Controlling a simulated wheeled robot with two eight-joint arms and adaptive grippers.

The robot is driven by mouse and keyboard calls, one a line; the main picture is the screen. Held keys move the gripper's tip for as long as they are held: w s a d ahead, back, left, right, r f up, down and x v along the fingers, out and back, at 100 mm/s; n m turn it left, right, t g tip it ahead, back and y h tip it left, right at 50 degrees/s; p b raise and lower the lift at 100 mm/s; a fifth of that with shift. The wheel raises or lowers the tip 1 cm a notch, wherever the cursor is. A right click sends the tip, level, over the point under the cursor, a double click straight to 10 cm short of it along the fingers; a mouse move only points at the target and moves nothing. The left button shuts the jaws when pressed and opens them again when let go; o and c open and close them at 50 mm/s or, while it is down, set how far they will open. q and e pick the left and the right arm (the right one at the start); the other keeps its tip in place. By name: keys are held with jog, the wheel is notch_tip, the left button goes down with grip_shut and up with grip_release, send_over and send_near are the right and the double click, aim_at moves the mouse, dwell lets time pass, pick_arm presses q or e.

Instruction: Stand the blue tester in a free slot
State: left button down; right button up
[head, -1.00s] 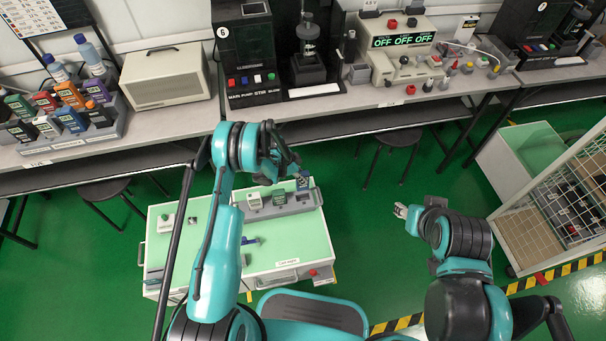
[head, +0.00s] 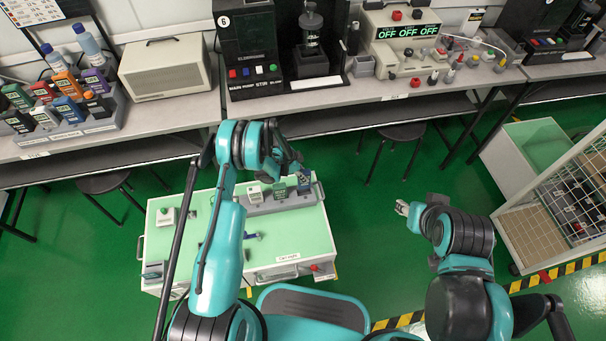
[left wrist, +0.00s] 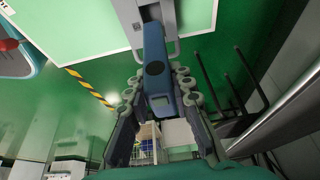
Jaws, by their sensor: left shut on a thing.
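The blue tester (head: 304,183) is held by my left gripper (head: 296,171) over the right end of a grey rack (head: 312,198) on the cart. In the left wrist view the blue tester (left wrist: 155,68) lies between the fingers of my left gripper (left wrist: 158,108), its far end against the rack (left wrist: 172,14). I cannot tell whether that end is inside a slot. A white-grey tester (head: 254,193) and a green tester (head: 280,192) stand in the rack to the left. My right gripper (head: 402,208) is away from the cart; its jaw opening is too small to judge.
The cart's pale green top (head: 290,237) carries a small grey-white box with a green button (head: 166,216) and a small blue-handled item (head: 250,236). The bench behind holds another rack of several testers (head: 70,135). A wire-mesh shelf (head: 560,205) stands at the right.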

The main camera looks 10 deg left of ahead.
pick_arm(q)
jog(key=shift+f, duration=1.6)
jog(key=shift+s+f, duration=0.1)
jog(key=shift+f, duration=0.15)
dwell(1.7)
dwell(1.5)
dwell(1.1)
